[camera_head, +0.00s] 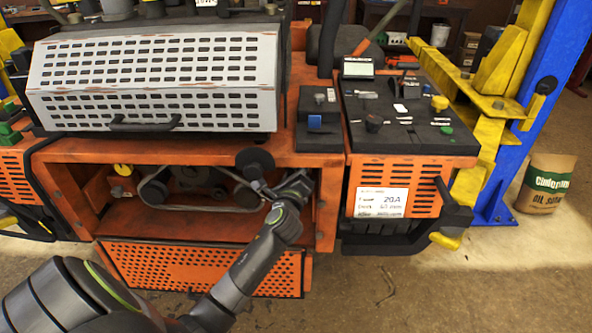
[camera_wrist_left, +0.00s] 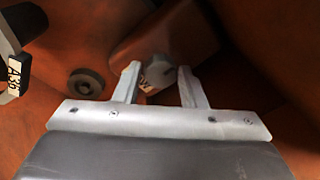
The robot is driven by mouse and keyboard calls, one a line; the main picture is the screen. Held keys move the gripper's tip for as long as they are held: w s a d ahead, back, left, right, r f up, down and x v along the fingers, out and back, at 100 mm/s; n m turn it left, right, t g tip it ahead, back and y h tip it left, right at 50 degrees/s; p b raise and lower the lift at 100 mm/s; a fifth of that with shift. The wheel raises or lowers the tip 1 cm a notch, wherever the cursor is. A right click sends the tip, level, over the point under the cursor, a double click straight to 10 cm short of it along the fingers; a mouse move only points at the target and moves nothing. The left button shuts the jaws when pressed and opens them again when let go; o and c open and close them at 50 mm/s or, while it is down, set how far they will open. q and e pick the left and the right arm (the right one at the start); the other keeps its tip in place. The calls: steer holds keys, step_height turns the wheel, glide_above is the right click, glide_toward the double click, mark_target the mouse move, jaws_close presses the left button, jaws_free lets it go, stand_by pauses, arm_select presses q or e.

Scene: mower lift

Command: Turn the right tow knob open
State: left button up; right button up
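The tow knob (camera_wrist_left: 158,72) is a small grey knob with partly hidden lettering, on an orange block in the left wrist view. My left gripper (camera_wrist_left: 160,74) points at it with its two fingers apart. The knob shows between the fingertips with gaps on both sides; I cannot tell whether either finger touches it. In the head view my left gripper (camera_head: 303,178) reaches into the right end of the mower's orange front bay, and the knob is not visible there. My right gripper is not in view.
A round dark fitting (camera_wrist_left: 86,83) and a dark part with an A36 tag (camera_wrist_left: 14,78) lie left of the fingers. The orange bay holds a belt (camera_head: 190,206) over pulleys. A black round part (camera_head: 254,160) hangs near my wrist. A control panel (camera_head: 405,125) stands at right.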

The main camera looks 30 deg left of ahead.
arm_select(q)
steer(key=c, duration=0.5)
steer(key=shift+c, duration=0.2)
steer(key=shift+f, duration=0.1)
steer(key=n+y+b, duration=0.1)
steer(key=n+b, duration=0.5)
steer(key=n, duration=0.2)
steer(key=n+y+b, duration=0.1)
steer(key=n+b, duration=0.4)
steer(key=n, duration=0.4)
steer(key=shift+w+d+f+b, duration=0.1)
steer(key=shift+f+b, duration=0.1)
steer(key=shift+b, duration=0.2)
steer(key=shift+n, duration=0.4)
